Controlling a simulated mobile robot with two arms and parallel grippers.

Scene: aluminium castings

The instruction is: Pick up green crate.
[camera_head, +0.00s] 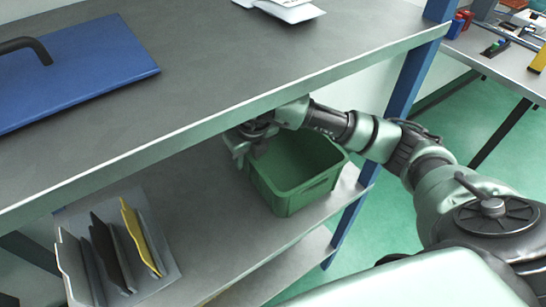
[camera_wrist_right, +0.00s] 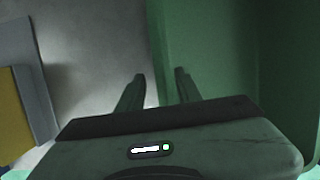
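The green crate (camera_head: 305,193) stands upright on the middle shelf, under the top board, near the right post. Its far left part is hidden by my right arm. My right gripper (camera_head: 238,153) is at the crate's left rim. In the right wrist view, the right gripper's two fingers (camera_wrist_right: 158,85) are apart, one on each side of the crate's left wall (camera_wrist_right: 156,45). A gap shows between the fingers and the wall, so the gripper looks open. My left gripper is not in view.
The top board (camera_head: 250,60) overhangs my right arm closely. A rack of upright plates (camera_head: 105,245) stands on the shelf (camera_head: 200,215), left of the crate. A blue panel with a handle (camera_head: 75,75) lies on top. The shelf between rack and crate is clear.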

